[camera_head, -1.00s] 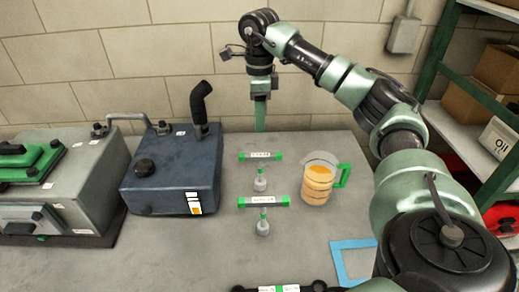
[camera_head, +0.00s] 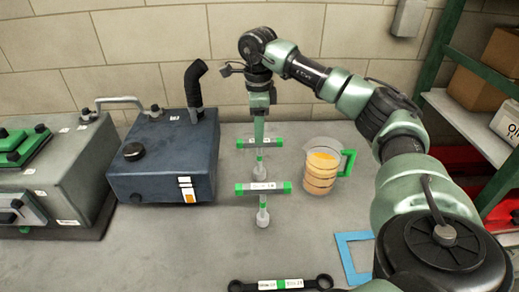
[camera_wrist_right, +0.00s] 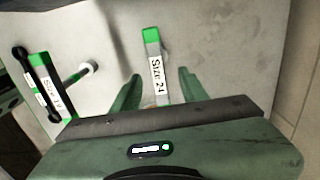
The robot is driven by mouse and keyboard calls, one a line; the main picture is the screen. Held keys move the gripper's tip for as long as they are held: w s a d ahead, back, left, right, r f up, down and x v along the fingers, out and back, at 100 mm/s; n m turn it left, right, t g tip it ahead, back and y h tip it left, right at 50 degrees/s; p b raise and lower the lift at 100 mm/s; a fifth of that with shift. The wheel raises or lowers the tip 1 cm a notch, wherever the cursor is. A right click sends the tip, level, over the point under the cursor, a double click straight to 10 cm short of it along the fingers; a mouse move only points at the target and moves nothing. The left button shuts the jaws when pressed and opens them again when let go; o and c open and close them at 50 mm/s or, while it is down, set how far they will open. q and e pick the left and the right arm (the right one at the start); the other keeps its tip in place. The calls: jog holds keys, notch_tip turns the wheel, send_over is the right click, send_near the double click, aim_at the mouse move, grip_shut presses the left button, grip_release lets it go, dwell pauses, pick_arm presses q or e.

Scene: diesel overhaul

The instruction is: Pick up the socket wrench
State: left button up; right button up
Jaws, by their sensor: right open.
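Two T-shaped socket wrenches with green handle ends and white labels stand on the grey table in the head view. The far socket wrench (camera_head: 273,143) is partly hidden behind my right gripper (camera_head: 259,140). The near socket wrench (camera_head: 263,188) stands closer to me. In the right wrist view, the far wrench's handle, labelled "Size 24" (camera_wrist_right: 156,75), lies between the two spread green fingers of my right gripper (camera_wrist_right: 158,92). The near wrench (camera_wrist_right: 52,88) shows at the left there. My right gripper is open, and I see no grip on the handle. My left gripper is out of view.
A measuring jug (camera_head: 321,170) with orange liquid and a green handle stands right of the wrenches. A dark blue tank (camera_head: 160,160) stands to the left. A black ring spanner (camera_head: 240,286) and a blue frame (camera_head: 346,262) lie in front. A shelf is at the right.

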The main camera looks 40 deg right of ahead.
jog(key=p, duration=0.1)
send_over(260, 160)
jog(key=f, duration=0.5)
jog(key=shift+w+d, duration=0.2)
jog(key=shift+w, duration=0.1)
jog(key=shift+r, duration=0.1)
grip_shut()
dwell(0.8)
